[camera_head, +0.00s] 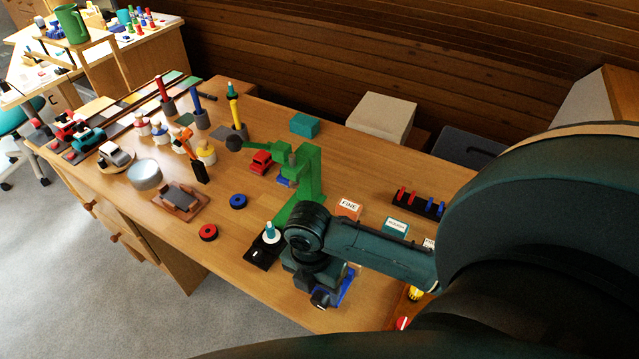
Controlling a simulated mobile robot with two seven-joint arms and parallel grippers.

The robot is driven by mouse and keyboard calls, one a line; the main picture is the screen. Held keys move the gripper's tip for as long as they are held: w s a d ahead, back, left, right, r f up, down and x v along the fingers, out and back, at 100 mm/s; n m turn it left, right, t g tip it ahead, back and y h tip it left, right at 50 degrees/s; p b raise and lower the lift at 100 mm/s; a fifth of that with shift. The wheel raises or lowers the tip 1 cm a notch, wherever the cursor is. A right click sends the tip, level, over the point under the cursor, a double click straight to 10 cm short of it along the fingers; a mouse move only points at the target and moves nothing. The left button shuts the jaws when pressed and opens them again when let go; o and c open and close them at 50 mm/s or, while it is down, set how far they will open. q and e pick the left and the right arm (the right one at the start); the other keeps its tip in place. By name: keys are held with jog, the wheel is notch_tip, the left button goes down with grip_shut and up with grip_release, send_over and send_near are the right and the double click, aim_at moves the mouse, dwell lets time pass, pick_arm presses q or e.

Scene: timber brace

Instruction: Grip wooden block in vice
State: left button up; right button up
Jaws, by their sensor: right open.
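My right gripper (322,286) reaches in from the right, low over the front edge of the bench. It points down and is open. A blue part (347,285), which may be the vice, shows partly beneath and beside it; the hand hides most of it. I cannot make out a wooden block there or whether anything is between the fingers. A green upright machine (309,180) with a black knob stands just behind the hand. My left gripper is out of view.
The wooden bench (240,276) has free room at front left. A black base with a white-and-teal piece (270,232) is close left of the hand. Red (208,232) and blue (238,201) rings lie farther left. Labelled blocks (348,208) and a black peg rack (420,206) sit behind my arm.

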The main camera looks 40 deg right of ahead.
jog(key=shift+s+d+f, duration=0.1)
jog(key=shift+s+f, duration=0.05)
jog(key=shift+f, duration=2.15)
jog(key=c, duration=1)
jog(key=shift+s+t, duration=0.1)
jog(key=shift+t, duration=0.2)
jog(key=shift+s+d+t+y, duration=0.15)
jog(key=shift+t+y, duration=0.15)
jog(key=shift+t, duration=0.25)
jog(key=shift+s+d+t+y, duration=0.1)
jog(key=shift+t+y, duration=0.2)
jog(key=shift+t, duration=0.25)
jog(key=shift+s+t+y, duration=0.2)
jog(key=shift+t+y, duration=0.5)
jog(key=shift+t, duration=1.1)
